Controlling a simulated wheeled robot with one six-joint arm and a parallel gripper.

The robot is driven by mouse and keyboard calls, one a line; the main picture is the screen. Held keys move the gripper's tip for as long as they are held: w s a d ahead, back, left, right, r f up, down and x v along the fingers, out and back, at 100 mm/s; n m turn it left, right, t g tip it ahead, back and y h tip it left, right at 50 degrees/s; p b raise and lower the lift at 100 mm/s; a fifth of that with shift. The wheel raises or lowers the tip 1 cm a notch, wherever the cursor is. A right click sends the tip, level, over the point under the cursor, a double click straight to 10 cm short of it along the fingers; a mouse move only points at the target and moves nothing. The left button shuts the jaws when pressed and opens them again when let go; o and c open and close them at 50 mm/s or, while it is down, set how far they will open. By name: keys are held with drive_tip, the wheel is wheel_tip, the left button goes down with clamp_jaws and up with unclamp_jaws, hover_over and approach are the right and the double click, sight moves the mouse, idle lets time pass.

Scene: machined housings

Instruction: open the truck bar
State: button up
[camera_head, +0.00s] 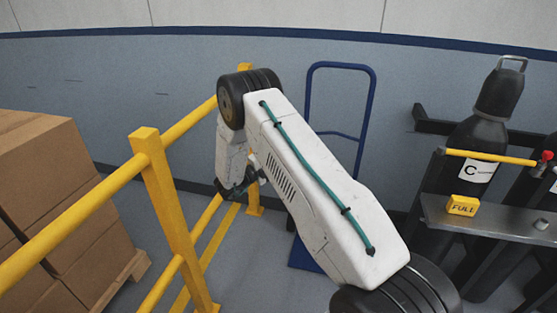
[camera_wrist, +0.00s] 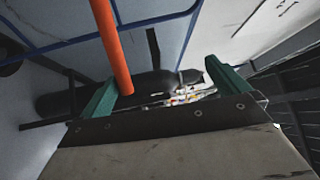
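An orange bar (camera_wrist: 112,45) runs down from the top edge in the wrist view. Its lower end lies just inside my left-hand finger; whether they touch I cannot tell. My gripper (camera_wrist: 166,92) is open, with its two green fingers wide apart and nothing clamped between them. Behind it is a dark cylinder (camera_wrist: 62,103) with a coloured label. Blue tubing of the hand truck (camera_wrist: 160,19) crosses the top. In the head view the blue hand truck (camera_head: 369,105) stands against the wall, partly hidden by my arm. The orange bar is not visible there.
A yellow guard rail (camera_head: 165,195) stands close by my gripper on the left. Stacked cartons (camera_head: 65,215) on a pallet are beyond it.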

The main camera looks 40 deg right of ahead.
drive_tip(key=shift+s+a+r, duration=0.45)
drive_tip(key=shift+s+r, duration=0.15)
drive_tip(key=shift+s+f, duration=0.15)
drive_tip(key=shift+f, duration=0.1)
drive_tip(key=shift+s+a+f, duration=0.1)
drive_tip(key=shift+a+f, duration=0.05)
drive_tip(key=shift+a, duration=0.65)
drive_tip(key=shift+c, duration=0.3)
drive_tip(key=shift+s+a, duration=0.15)
drive_tip(key=shift+a, duration=0.2)
drive_tip(key=c, duration=0.9)
drive_tip(key=s+a+f, duration=0.1)
drive_tip(key=a, duration=0.5)
drive_tip(key=shift+s+a+f, duration=0.15)
drive_tip(key=shift+s+f, duration=0.05)
drive_tip(key=shift+f, duration=0.15)
